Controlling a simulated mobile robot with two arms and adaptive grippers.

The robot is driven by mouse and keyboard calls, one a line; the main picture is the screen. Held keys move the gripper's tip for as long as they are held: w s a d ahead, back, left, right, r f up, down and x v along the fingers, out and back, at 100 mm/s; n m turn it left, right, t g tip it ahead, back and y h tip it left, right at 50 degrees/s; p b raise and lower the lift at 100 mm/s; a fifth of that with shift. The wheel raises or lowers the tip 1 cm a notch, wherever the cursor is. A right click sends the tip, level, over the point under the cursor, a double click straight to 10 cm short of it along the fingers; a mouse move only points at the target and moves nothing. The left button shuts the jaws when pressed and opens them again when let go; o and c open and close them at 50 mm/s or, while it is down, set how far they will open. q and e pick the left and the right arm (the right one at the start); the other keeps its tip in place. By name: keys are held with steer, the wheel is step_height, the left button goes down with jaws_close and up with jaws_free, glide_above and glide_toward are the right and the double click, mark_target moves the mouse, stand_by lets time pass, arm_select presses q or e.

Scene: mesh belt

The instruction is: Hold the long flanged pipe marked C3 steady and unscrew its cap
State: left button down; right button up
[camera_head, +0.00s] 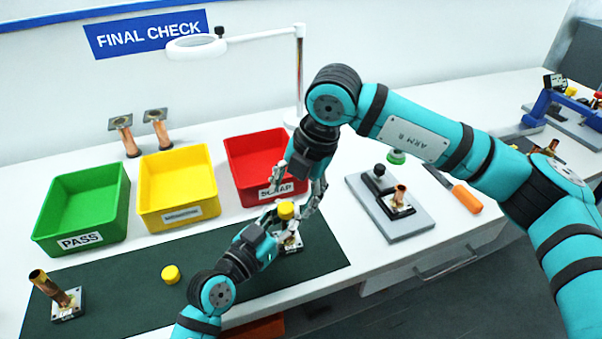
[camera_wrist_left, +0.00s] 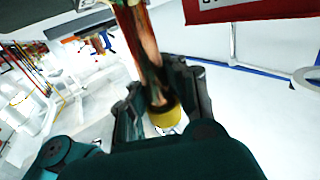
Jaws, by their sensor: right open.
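The flanged pipe stands on the dark mat in front of the red bin, its square metal flange (camera_head: 291,243) at the bottom and a yellow cap (camera_head: 286,210) on top. No C3 marking is legible. In the left wrist view its copper tube (camera_wrist_left: 148,55) and yellow cap (camera_wrist_left: 165,116) show between the fingers. My left gripper (camera_head: 275,222) is closed around the tube below the cap. My right gripper (camera_head: 294,197) comes down from above, open, with its fingers either side of the cap; contact with the cap cannot be told.
A loose yellow cap (camera_head: 171,273) and an uncapped pipe (camera_head: 55,292) are on the mat (camera_head: 120,305). Behind are green (camera_head: 95,195), yellow (camera_head: 178,185) and red (camera_head: 250,150) bins and two pipes. A fixture plate (camera_head: 405,222) with another pipe stands right, beside an orange-handled tool (camera_head: 466,198).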

mark_target(288, 207)
arm_select(q)
steer(key=shift+f, duration=0.15)
arm_select(e)
steer(key=shift+x, duration=2.1)
steer(key=shift+c, duration=0.2)
jaws_close()
steer(key=shift+c, duration=0.3)
jaws_free()
steer(key=shift+s+r, duration=0.1)
steer(key=shift+r, duration=2.2)
arm_select(q)
steer(key=c, duration=1.3)
jaws_free()
steer(key=shift+o, duration=0.2)
